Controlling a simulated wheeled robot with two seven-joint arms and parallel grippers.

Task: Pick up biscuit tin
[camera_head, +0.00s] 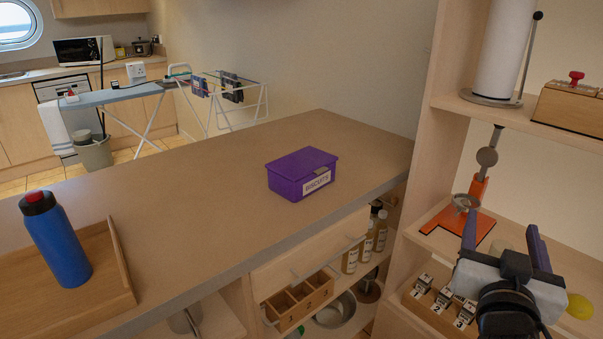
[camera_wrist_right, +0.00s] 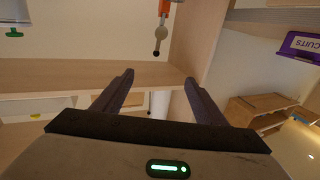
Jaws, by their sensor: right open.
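The biscuit tin (camera_head: 302,174) is a purple lidded box with a white label reading "BISCUITS" on its front. It stands upright on the counter (camera_head: 215,195), near the counter's right end. My right gripper (camera_head: 503,235) is open and empty, in front of the shelf unit at the right, well apart from the tin. In the right wrist view the open fingers (camera_wrist_right: 158,85) have nothing between them that they touch. Part of the tin shows there at the upper right edge (camera_wrist_right: 300,47), upside down. My left gripper is not in view.
A blue bottle (camera_head: 56,240) stands on a wooden tray (camera_head: 122,262) at the left of the counter. The shelf unit (camera_head: 422,150) rises at the right, holding an orange-based stand (camera_head: 465,228) and a paper roll (camera_head: 503,45). The counter around the tin is clear.

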